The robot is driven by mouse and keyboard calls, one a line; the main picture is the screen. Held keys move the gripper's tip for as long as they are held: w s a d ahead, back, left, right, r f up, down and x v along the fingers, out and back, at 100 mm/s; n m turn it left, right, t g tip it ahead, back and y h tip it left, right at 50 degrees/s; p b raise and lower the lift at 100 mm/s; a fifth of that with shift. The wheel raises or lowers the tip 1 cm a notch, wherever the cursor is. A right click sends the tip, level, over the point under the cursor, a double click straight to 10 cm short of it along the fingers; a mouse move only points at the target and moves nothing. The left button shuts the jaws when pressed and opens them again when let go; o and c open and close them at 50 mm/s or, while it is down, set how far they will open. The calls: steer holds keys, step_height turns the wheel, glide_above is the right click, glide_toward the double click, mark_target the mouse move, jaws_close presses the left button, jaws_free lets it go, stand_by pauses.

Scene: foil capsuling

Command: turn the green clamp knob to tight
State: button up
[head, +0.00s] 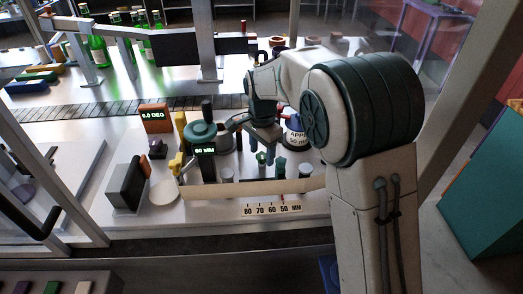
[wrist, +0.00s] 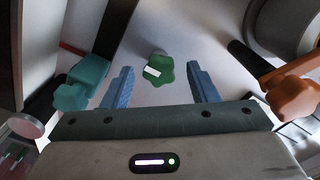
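The green clamp knob (wrist: 160,71) is star-shaped with a white mark on its upper face. It shows in the wrist view between the finger lines, and a small green knob (head: 262,158) shows below my gripper in the head view. My gripper (wrist: 160,68) is open, with one blue finger on the left and one on the right of the knob, gaps visible on both sides. In the head view my gripper (head: 262,134) is partly hidden by my arm. The height between the fingers and the knob is hard to tell.
A teal knob (wrist: 82,83) stands left of the fingers and an orange knob (wrist: 291,92) right. In the head view a display reading 0.0 DEG (head: 153,115), a green round part (head: 201,131) and a millimetre scale (head: 272,209) surround the area. Green bottles (head: 98,50) stand behind.

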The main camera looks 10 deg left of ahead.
mark_target(264, 156)
step_height(264, 156, up, 14)
steer(key=shift+b, duration=0.4)
steer(key=shift+f, duration=0.1)
stand_by(0.3)
steer(key=s+d+n, duration=0.2)
steer(key=s+d, duration=0.1)
steer(key=d, duration=0.6)
steer(key=s+d+f+n+t, duration=0.1)
steer(key=s+d+f+n, duration=0.2)
steer(key=s+d, duration=0.5)
steer(key=s+d+f+n+t, duration=0.2)
steer(key=s+d+f, duration=0.2)
steer(key=s+d, duration=0.3)
steer(key=s, duration=0.4)
steer(key=shift+d+n, duration=0.35)
steer(key=shift+n, duration=0.05)
steer(key=shift+s+d+f, duration=0.1)
steer(key=shift+s+f, duration=0.2)
steer(key=shift+f, duration=0.05)
steer(key=shift+c, duration=0.3)
